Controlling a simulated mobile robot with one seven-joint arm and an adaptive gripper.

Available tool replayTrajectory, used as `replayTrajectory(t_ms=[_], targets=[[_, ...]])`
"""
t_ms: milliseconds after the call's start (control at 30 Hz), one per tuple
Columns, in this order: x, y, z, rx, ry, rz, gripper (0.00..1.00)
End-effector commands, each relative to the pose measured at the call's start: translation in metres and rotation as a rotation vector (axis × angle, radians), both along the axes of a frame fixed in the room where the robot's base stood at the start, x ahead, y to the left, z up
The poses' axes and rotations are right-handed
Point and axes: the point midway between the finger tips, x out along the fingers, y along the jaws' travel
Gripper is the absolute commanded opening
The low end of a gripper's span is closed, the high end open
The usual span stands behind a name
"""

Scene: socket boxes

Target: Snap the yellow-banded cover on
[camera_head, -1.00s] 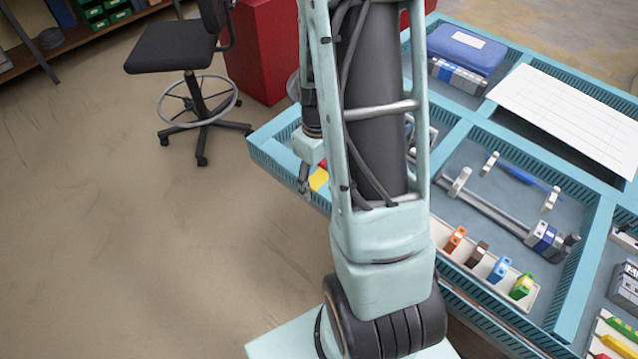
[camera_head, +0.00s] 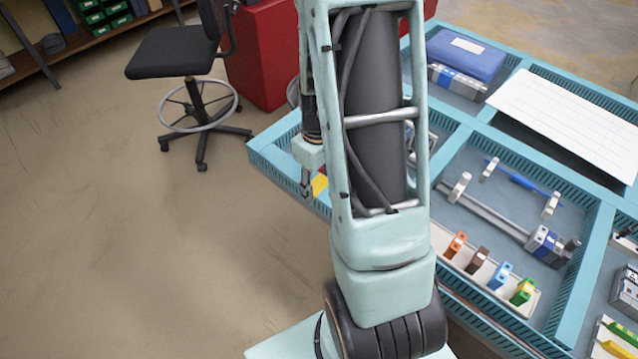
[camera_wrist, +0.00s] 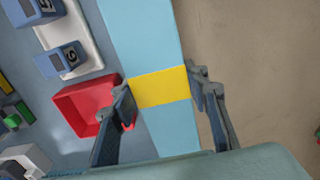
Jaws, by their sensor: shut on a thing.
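The cover is a light-blue strip with a yellow band (camera_wrist: 160,88), which lies between my two fingers in the wrist view. My gripper (camera_wrist: 160,98) is shut on it, one finger at each long side of the band. In the head view my gripper (camera_head: 307,188) is at the left rim of the slotted blue ducting, with a small part of the yellow band (camera_head: 320,185) showing beside it. My arm hides much of that rim. I cannot tell whether the cover is fully seated.
A red open bin (camera_wrist: 72,103) sits close to the left finger. Blue marked modules (camera_wrist: 60,60) on a white rail lie farther left. Bare floor (camera_wrist: 260,60) is on the right. A white gridded sheet (camera_head: 565,115) lies on the ducting frame, right of my arm.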

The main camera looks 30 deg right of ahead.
Motion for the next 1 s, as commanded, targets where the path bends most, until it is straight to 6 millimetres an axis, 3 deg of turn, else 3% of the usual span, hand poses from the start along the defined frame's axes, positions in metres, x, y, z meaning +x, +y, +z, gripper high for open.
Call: replayTrajectory(t_ms=[600, 1000], targets=[[0.000, 0.000, 0.006, 0.000, 0.000, 0.000, 0.00], [0.000, 0.000, 0.036, -0.001, -0.001, 0.001, 0.00]])
